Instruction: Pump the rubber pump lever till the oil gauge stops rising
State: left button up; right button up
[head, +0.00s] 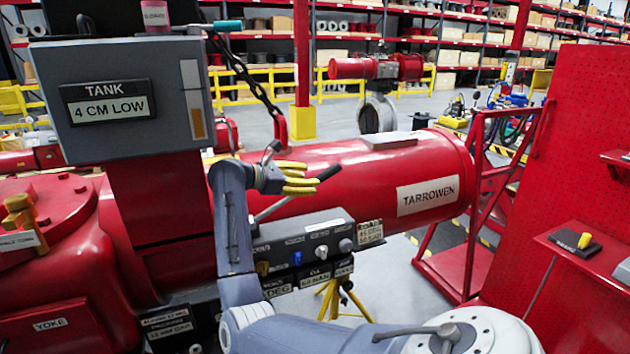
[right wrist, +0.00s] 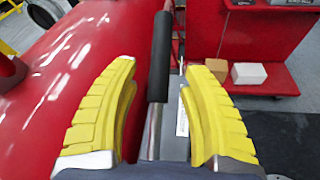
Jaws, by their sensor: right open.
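The pump lever shows as a metal rod with a black rubber grip (head: 329,172), slanting up and right in front of the red cylinder. My right gripper (head: 300,180), with yellow fingers, is open close to the grip. In the right wrist view the black grip (right wrist: 159,62) lies between and beyond the open fingertips (right wrist: 158,78), with a visible gap on each side. The grey tank (head: 160,125) at upper left carries the label "4 CM LOW". My left gripper is out of view.
A control panel (head: 300,250) with several knobs sits below the lever. The red cylinder (head: 390,180) labelled "TARROWEN" lies behind it. A hook on a dark chain (head: 245,80) hangs just above my gripper. A red pegboard (head: 590,130) with shelves stands at right.

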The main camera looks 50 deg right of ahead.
jog(key=v, duration=0.8)
dwell(0.4)
